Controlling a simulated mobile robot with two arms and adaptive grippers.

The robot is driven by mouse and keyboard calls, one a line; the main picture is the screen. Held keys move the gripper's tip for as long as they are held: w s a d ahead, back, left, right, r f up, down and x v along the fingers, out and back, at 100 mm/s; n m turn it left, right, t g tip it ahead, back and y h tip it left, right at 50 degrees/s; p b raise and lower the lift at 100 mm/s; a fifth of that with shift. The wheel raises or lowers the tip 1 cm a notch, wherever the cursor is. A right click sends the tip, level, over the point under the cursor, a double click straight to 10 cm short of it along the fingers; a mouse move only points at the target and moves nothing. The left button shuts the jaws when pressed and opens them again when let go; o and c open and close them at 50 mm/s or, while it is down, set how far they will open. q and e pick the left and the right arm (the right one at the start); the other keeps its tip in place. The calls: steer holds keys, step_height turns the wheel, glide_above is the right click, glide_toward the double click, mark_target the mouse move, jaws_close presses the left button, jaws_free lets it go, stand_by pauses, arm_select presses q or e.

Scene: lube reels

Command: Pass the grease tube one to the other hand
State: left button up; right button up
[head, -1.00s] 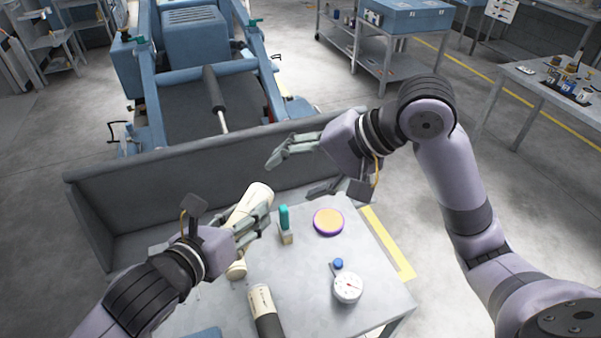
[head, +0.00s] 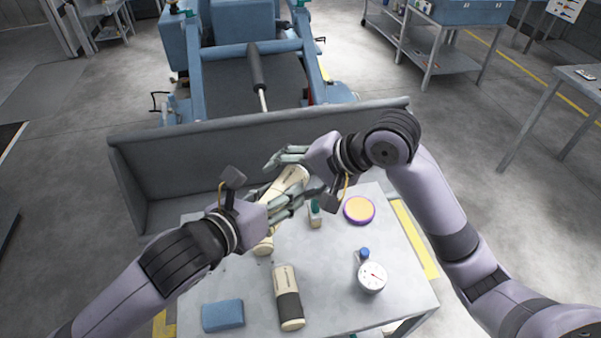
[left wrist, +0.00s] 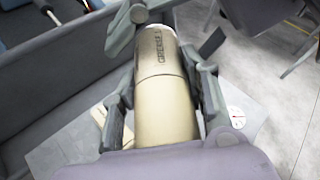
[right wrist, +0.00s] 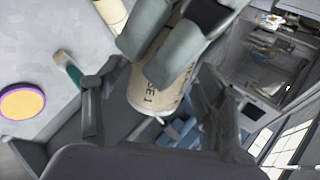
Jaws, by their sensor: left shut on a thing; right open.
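Grease tube one (head: 292,178) is a cream cylinder, tilted above the table. My left gripper (head: 284,205) is shut around its middle; the left wrist view shows the tube (left wrist: 164,90) between the fingers with its "GREASE 1" label. My right gripper (head: 289,174) is open at the tube's upper end. In the right wrist view, the tube's labelled end (right wrist: 160,92) lies between the spread right fingers, partly hidden by the left gripper's fingers. I cannot tell whether the right fingers touch it.
A grey panel (head: 190,158) rises behind the table.

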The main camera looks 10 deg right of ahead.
steer(key=shift+c, duration=0.2)
steer(key=c, duration=1.2)
arm_select(q)
steer(key=o, duration=1.3)
arm_select(e)
steer(key=shift+c, duration=0.3)
